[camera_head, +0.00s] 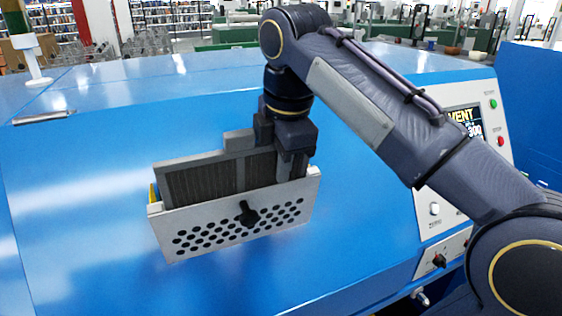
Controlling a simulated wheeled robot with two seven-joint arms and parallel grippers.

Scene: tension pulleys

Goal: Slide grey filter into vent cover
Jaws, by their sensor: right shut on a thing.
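The grey filter (205,180) is a flat pleated panel with a grey frame. It stands upright, partly inside the white vent cover (165,238), with its upper part showing above the cover's top edge. The vent cover is a perforated box with a black knob (248,213) on its front, mounted on the blue machine. My right gripper (287,165) is shut on the grey filter near its right end, just above the cover. The filter's lower part is hidden behind the cover's front. My left gripper is not in view.
The blue machine's sloping top (80,180) is clear around the cover. A control panel (470,125) with a screen, buttons and knobs is at the right, partly behind my right arm. A metal handle (43,117) lies at the far left, near a white post (35,62).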

